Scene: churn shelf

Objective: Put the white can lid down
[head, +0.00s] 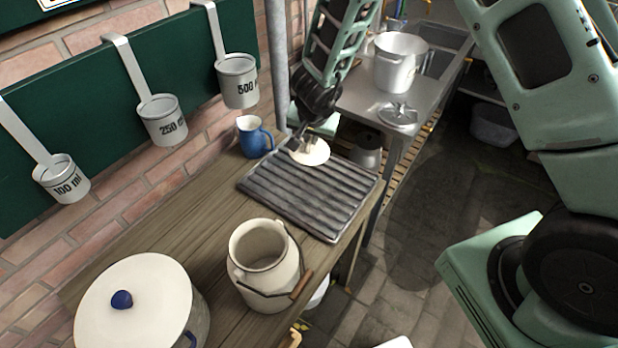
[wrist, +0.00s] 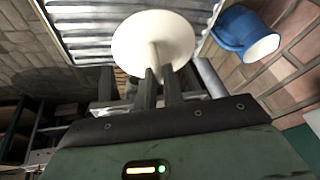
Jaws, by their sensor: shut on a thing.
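The white can lid (head: 310,151) is a cream-white disc at the far end of the ridged metal drain tray (head: 300,205) in the head view. In the wrist view the lid (wrist: 150,42) faces me, with its handle between my fingers. My gripper (head: 308,138) is shut on that handle; the fingers also show in the wrist view (wrist: 160,82). I cannot tell whether the lid touches the tray or hangs just above it.
A blue mug (head: 254,137) stands close left of the lid. A cream can (head: 262,262) and a large lidded pot (head: 137,300) stand on the wooden table. A metal bench (head: 360,97) holds a white pot (head: 399,65) and a metal lid (head: 397,115). Much of the tray is bare.

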